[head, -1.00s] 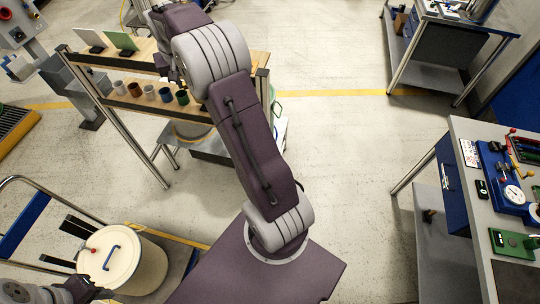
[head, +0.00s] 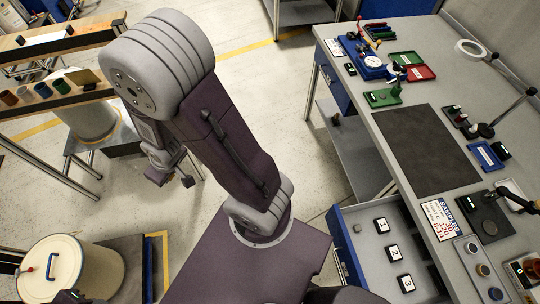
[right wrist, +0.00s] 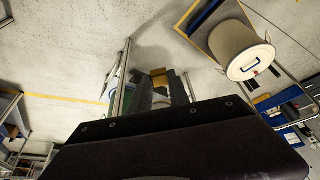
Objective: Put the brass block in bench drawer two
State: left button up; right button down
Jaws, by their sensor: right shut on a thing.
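The brass block (right wrist: 158,76) shows in the right wrist view between the fingertips of my right gripper (right wrist: 163,92), which is shut on it. In the head view the right gripper (head: 168,168) hangs above the floor between the shelf and the bench, and I cannot make out the block there. A blue-fronted bench drawer (head: 342,245) stands open at the bottom right, with plates marked 1, 2 and 3 inside. No drawer number is readable. The right gripper is well to the left of this drawer. Part of my left gripper (head: 70,297) shows at the bottom edge; its fingers are unclear.
The bench top (head: 375,95) carries trays, a dark mat (head: 428,150) and sample pots. Another blue drawer (head: 333,80) is closed farther along. A drum (head: 85,270) stands lower left, and a shelf (head: 60,105) with cups upper left. Floor between shelf and bench is clear.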

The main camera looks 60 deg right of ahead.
aim_at(366, 255)
jog(key=k+j+z, duration=0.2)
jog(key=k+z, duration=0.2)
jog(key=k, duration=0.2)
jog(key=k+z, duration=0.4)
jog(key=k, duration=0.2)
jog(key=k+l+z, duration=0.2)
jog(key=k+z, duration=0.2)
jog(key=k, duration=0.2)
